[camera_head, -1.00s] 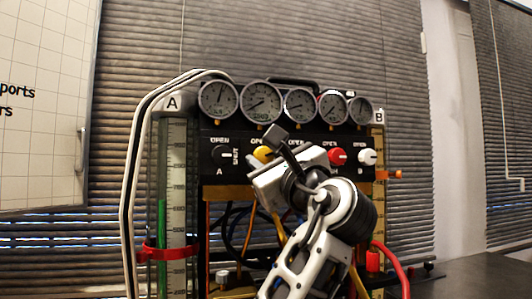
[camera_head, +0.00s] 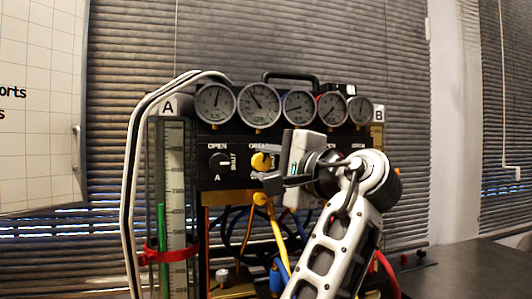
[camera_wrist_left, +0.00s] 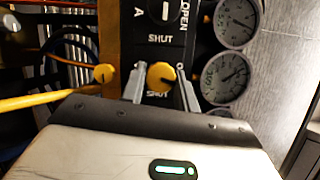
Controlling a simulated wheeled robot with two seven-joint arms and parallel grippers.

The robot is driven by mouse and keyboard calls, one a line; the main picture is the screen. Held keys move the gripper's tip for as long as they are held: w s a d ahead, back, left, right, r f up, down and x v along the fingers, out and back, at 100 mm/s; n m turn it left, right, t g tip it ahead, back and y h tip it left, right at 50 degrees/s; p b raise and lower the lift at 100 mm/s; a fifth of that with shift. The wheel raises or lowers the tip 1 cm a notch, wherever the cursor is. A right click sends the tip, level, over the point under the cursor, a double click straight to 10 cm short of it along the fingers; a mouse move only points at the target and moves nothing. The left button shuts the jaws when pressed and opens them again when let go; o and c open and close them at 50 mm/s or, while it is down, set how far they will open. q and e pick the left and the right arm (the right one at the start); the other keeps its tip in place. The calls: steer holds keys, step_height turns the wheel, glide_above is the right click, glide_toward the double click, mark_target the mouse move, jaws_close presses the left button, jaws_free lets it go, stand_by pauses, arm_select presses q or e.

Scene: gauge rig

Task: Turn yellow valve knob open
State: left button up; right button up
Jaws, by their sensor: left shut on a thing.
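The yellow valve knob (camera_head: 262,161) sits on the black valve panel, second from the left, just right of the black knob marked A. My left gripper (camera_head: 268,174) reaches it from the right and hides part of its label. In the left wrist view the yellow knob (camera_wrist_left: 161,76) is between the two grey fingertips (camera_wrist_left: 161,88), one on each side, and the gripper is shut on it. A SHUT label shows beside it there; the knob's pointer direction is not clear. My right gripper is not in view.
A row of several gauges (camera_head: 258,104) stands above the panel. The black knob (camera_head: 220,161) is to the left. My left arm covers the panel's right part. A sight tube (camera_head: 176,205) with a red clamp, white tubes and coloured hoses surround the rig.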

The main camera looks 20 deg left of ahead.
arm_select(q)
steer(key=shift+r+n+h+p, duration=0.1)
steer(key=shift+n+h+p, duration=0.2)
steer(key=shift+n+p, duration=0.5)
steer(key=shift+n+g, duration=0.3)
steer(key=shift+n, duration=0.5)
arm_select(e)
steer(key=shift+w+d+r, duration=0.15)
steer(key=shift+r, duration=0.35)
arm_select(q)
steer(key=shift+h, duration=0.3)
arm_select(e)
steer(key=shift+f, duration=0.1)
arm_select(q)
steer(key=o, duration=1)
steer(key=shift+c, duration=0.2)
